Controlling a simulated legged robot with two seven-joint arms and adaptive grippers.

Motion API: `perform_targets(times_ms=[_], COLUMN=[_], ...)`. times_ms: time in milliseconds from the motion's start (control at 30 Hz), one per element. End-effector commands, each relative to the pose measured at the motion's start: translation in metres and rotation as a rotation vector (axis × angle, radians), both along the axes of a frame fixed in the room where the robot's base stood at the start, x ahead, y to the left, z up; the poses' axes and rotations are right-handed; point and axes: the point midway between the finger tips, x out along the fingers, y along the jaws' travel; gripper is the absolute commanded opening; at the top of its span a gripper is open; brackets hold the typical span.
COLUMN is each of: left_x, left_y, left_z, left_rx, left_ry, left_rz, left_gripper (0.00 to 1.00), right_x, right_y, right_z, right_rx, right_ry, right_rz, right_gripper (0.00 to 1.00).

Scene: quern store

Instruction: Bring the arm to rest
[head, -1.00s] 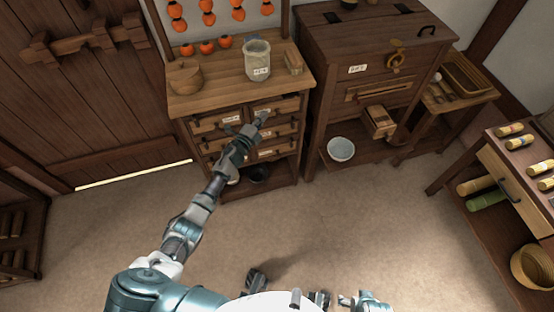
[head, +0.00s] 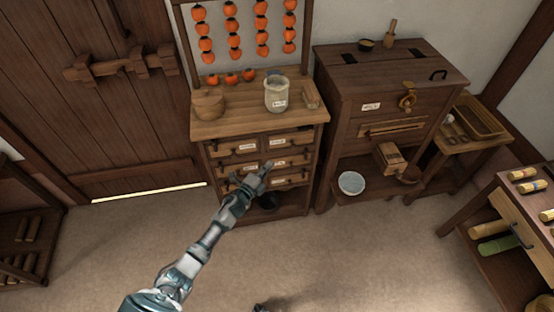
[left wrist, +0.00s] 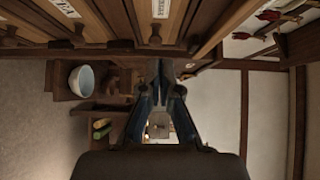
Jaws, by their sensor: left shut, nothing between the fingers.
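My left arm reaches up from the bottom of the head view. Its gripper (head: 262,170) is in front of the small drawers of the wooden cabinet (head: 207,130). In the left wrist view the left gripper (left wrist: 160,68) has its fingers together, with nothing held between them. Drawer fronts with white labels (left wrist: 162,8) show close above it in that view. Whether the fingers touch the cabinet I cannot tell. My right gripper does not show clearly in either current view.
Strings of orange fruit (head: 232,30) hang above. A large wooden chest (head: 345,85) stands to the right, with a white bowl (head: 351,183) low in it. The floor (head: 380,260) is open.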

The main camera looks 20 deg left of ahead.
Motion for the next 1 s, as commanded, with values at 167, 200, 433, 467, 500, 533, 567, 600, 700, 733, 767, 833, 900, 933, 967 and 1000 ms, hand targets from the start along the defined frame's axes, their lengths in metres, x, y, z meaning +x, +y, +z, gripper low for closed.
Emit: perform_targets(times_ms=[167,200,433,467,500,533,567,600,700,733,767,833,900,933,967,1000], left_x=[-0.019,-0.021,-0.023,-0.024,-0.025,-0.027,-0.031,-0.037,-0.068,-0.081,-0.096,-0.136,-0.18,-0.2,-0.22,-0.248], left_y=[-0.002,-0.002,-0.006,-0.006,-0.005,-0.004,-0.002,0.0,0.005,0.006,0.006,0.004,-0.002,-0.005,-0.01,-0.016], left_z=[0.001,0.002,0.003,0.002,-0.001,-0.006,-0.013,-0.025,-0.074,-0.093,-0.112,-0.156,-0.196,-0.211,-0.225,-0.243], left_rx=[0.005,0.007,0.012,0.01,-0.001,-0.016,-0.037,-0.081,-0.236,-0.293,-0.351,-0.48,-0.595,-0.64,-0.682,-0.736], left_ry=[0.001,0.0,0.001,0.002,0.011,0.024,0.044,0.082,0.23,0.286,0.344,0.485,0.62,0.676,0.732,0.804], left_rz=[-0.001,-0.002,-0.001,0.0,0.005,0.013,0.025,0.052,0.156,0.197,0.242,0.351,0.462,0.51,0.558,0.622], left_gripper=[0.0,0.0,0.0,0.0,0.0,0.0,0.0,0.0,0.0,0.0,0.0,0.0,0.0,0.0,0.0,0.0], right_x=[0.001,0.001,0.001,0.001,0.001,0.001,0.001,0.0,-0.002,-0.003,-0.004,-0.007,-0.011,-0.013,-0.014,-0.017], right_y=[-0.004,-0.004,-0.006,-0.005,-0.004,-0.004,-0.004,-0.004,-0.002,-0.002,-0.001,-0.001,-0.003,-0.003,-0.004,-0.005], right_z=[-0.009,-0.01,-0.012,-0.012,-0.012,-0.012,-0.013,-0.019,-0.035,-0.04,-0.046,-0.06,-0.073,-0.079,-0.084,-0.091], right_rx=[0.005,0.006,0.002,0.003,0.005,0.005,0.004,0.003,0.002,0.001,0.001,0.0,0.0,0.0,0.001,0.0], right_ry=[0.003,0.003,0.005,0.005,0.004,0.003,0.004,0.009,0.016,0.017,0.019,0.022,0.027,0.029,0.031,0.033], right_rz=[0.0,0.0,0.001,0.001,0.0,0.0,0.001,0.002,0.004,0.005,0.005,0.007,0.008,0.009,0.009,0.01], right_gripper=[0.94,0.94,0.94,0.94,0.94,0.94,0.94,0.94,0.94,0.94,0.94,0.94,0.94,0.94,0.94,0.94])
